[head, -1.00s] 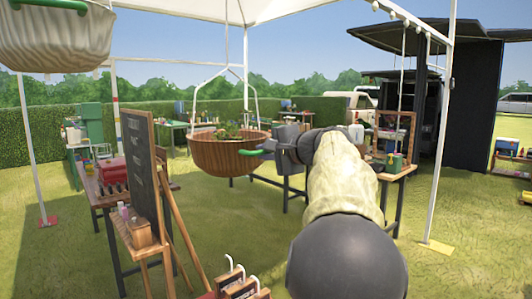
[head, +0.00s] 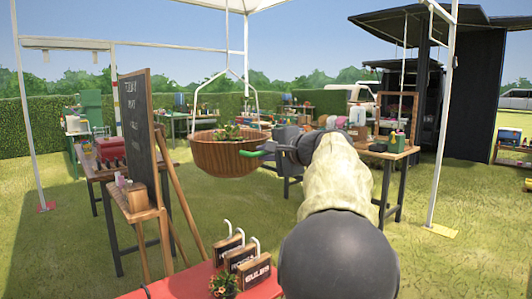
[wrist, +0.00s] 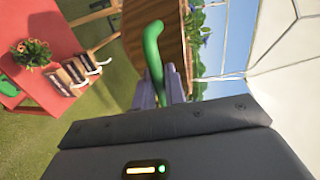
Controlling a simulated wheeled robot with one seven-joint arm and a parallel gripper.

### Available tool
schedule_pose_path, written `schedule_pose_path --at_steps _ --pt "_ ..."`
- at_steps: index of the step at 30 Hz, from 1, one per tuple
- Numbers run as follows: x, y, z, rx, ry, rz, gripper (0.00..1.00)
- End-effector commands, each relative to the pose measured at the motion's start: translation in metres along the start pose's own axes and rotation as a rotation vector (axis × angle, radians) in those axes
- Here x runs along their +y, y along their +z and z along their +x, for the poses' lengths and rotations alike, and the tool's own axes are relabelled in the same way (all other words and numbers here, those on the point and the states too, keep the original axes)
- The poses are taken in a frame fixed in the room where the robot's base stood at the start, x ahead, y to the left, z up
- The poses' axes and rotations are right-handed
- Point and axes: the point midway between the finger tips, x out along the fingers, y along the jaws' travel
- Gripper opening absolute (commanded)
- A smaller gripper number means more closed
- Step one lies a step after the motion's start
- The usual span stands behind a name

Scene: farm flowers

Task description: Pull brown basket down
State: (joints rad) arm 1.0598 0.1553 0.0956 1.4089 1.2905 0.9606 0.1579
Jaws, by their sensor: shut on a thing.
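The brown wooden basket (head: 225,159) hangs from white rods under the canopy, with plants inside. A green curved handle (head: 250,154) sticks out from its right side. My gripper (head: 268,148) is at that handle, just right of the basket. In the wrist view my gripper (wrist: 162,92) has its grey fingers closed around the green handle (wrist: 153,48), and the basket's wooden side (wrist: 172,30) is close beyond it. The basket hangs roughly level, above the grass.
A red table (head: 190,287) with labelled wooden boxes (head: 243,260) and a small potted plant (head: 223,284) stands low in front. A chalkboard (head: 140,125) on an easel is to the left. A canopy pole (head: 442,110) and a side table (head: 395,151) are to the right.

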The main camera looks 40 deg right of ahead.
Motion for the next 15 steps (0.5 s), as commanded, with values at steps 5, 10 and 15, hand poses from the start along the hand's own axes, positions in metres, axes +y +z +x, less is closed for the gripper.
schedule_pose_path --at_steps 5,10,15 --pt "0.0156 0.0004 0.0030 -0.001 0.001 -0.001 0.00" --pt "0.0174 0.0003 0.0034 -0.001 0.001 -0.001 0.00" --pt "0.0168 0.0004 0.0034 -0.001 0.001 -0.001 0.00"
